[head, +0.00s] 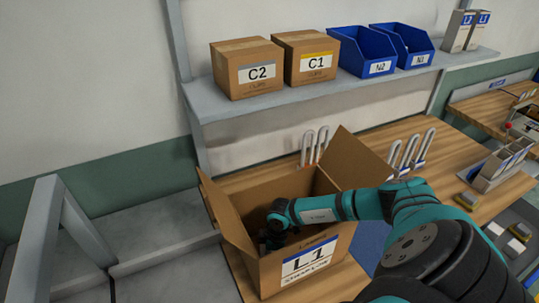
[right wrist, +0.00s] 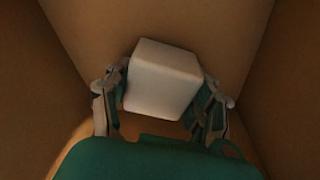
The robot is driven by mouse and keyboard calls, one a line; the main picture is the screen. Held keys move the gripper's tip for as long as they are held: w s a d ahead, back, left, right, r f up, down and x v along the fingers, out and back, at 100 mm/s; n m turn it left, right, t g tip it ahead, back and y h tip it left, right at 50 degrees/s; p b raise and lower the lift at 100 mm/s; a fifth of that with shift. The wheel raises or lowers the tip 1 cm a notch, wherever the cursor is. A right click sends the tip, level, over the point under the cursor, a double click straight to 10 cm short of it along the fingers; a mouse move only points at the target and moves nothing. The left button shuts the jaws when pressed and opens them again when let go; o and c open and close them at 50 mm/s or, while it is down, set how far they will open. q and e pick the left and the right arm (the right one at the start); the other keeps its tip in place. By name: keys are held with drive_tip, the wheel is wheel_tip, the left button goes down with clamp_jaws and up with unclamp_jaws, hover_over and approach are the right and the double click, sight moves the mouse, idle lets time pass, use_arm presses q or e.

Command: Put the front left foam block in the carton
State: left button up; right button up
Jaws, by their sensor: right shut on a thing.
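The open carton (head: 252,271), labelled L1, stands on the wooden bench with its flaps spread. My right arm reaches down into it from the right. My right gripper (head: 272,238) is inside the carton, mostly hidden by the arm and the carton's walls. In the right wrist view, a white foam block (right wrist: 162,80) sits between the fingers of my right gripper (right wrist: 163,95), which is shut on it. Brown carton walls (right wrist: 200,25) surround the block there. Whether the block touches the carton's floor I cannot tell. My left gripper is not in view.
A shelf (head: 300,97) above the bench holds cartons C2 (head: 246,80) and C1 (head: 305,68) and two blue bins (head: 362,60). White looped items (head: 314,146) stand behind the carton. Small white and yellow blocks (head: 520,231) lie at the right. Grey framing (head: 90,225) stands at the left.

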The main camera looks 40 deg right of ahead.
drive_tip(key=o, duration=0.8)
drive_tip(key=shift+f, duration=0.1)
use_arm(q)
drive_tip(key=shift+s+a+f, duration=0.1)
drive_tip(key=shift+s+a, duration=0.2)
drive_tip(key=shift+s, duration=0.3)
use_arm(e)
drive_tip(key=r+b, duration=0.1)
drive_tip(key=r, duration=0.2)
drive_tip(key=d+r+b, duration=0.1)
drive_tip(key=r, duration=0.3)
drive_tip(key=s+r+b, duration=0.1)
drive_tip(key=r+b, duration=0.1)
drive_tip(key=r, duration=0.2)
drive_tip(key=shift+d+r, duration=0.2)
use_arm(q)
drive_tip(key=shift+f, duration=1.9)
use_arm(e)
drive_tip(key=shift+r, duration=0.4)
